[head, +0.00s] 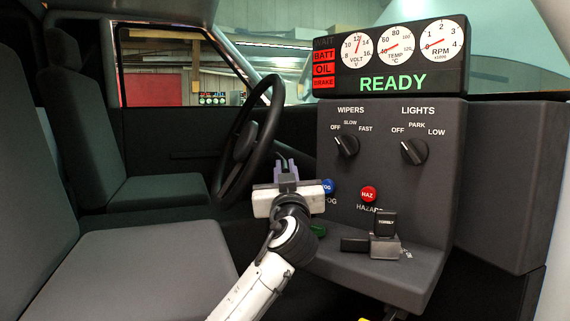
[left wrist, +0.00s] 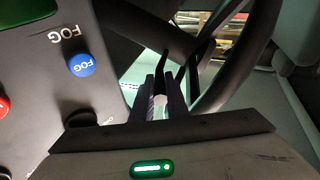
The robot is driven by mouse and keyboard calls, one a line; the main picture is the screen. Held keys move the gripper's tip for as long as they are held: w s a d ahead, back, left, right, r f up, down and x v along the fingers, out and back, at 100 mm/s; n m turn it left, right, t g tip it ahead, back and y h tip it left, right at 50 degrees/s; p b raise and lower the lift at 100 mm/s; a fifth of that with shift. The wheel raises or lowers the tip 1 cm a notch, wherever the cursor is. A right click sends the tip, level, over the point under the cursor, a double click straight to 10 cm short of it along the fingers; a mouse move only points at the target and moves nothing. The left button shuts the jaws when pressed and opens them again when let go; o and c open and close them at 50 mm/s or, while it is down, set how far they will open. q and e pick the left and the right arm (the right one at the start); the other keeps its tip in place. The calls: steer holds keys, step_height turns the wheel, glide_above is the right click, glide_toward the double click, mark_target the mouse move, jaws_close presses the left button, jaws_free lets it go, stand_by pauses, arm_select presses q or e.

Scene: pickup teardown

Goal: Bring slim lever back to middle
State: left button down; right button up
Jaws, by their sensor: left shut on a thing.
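My left gripper (head: 287,168) is raised beside the steering wheel, at the left edge of the dash panel. Its fingers also show in the left wrist view (left wrist: 160,92), close together around a small pale tip, which I take to be the end of the slim lever (left wrist: 160,101). The rest of the lever is hidden by the fingers and the wrist, and its angle cannot be told. In the head view I cannot make out the lever apart from the gripper. My right gripper is not in view.
The steering wheel (head: 247,140) is close on the left. The blue FOG button (head: 327,186) is just right of the gripper, with the red hazard button (head: 368,194) beyond.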

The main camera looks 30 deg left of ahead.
arm_select(q)
step_height(320, 180, up, 2)
steer(key=shift+r+n+g+h+p, duration=0.1)
steer(key=shift+n+g+h+p, duration=0.3)
steer(key=shift+p, duration=0.75)
steer(key=shift+r+p, duration=0.1)
steer(key=shift+p, duration=0.25)
steer(key=shift+g, duration=0.4)
steer(key=c, duration=1.7)
jaws_free()
steer(key=shift+c, duration=0.2)
steer(key=b+v, duration=0.1)
steer(key=v, duration=0.9)
steer(key=shift+s, duration=0.25)
